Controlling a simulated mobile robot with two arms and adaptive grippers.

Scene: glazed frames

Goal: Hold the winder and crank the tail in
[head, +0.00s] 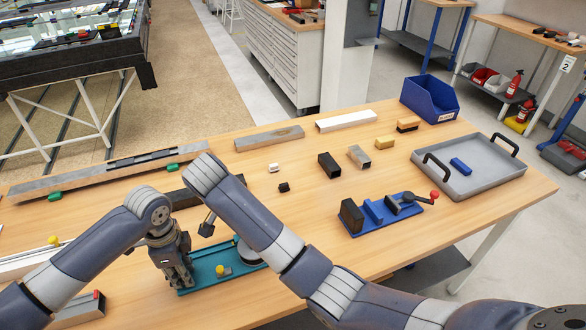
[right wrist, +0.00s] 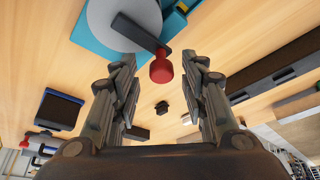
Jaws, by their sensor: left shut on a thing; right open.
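My left gripper (head: 181,282) is shut on the left end of the winder. In the right wrist view the drum (right wrist: 100,22) carries a dark crank arm (right wrist: 135,32) with a red handle (right wrist: 161,69). My right gripper (right wrist: 165,63) is open, its fingers either side of the red handle with gaps. In the head view my right arm hides part of the winder. I cannot make out the tail.
A blue fixture (head: 378,215) with a red-knobbed lever lies right of my right arm. A grey tray (head: 470,175) and a blue bin (head: 430,97) stand farther right. Small blocks, including a black one (head: 329,165), lie mid-table. A long grey bar (head: 90,182) lies along the left.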

